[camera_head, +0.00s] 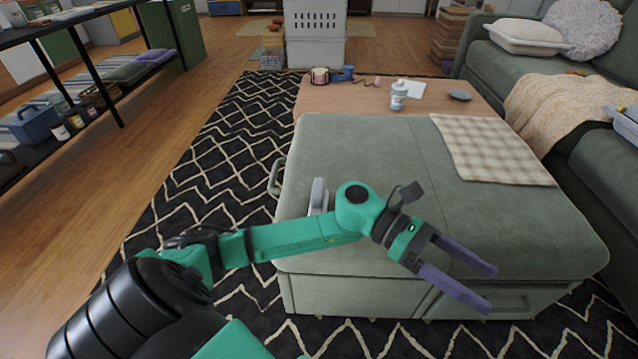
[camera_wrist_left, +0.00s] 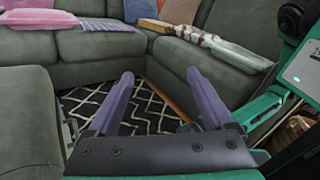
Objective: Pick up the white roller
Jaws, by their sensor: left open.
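My right gripper is in neither view.
A wooden tabletop (camera_head: 350,97) behind the ottoman holds a white bottle (camera_head: 398,95), a mug (camera_head: 320,76) and small items. A checked cloth (camera_head: 490,150) lies on the ottoman's right. A green sofa (camera_head: 609,180) stands at the right.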

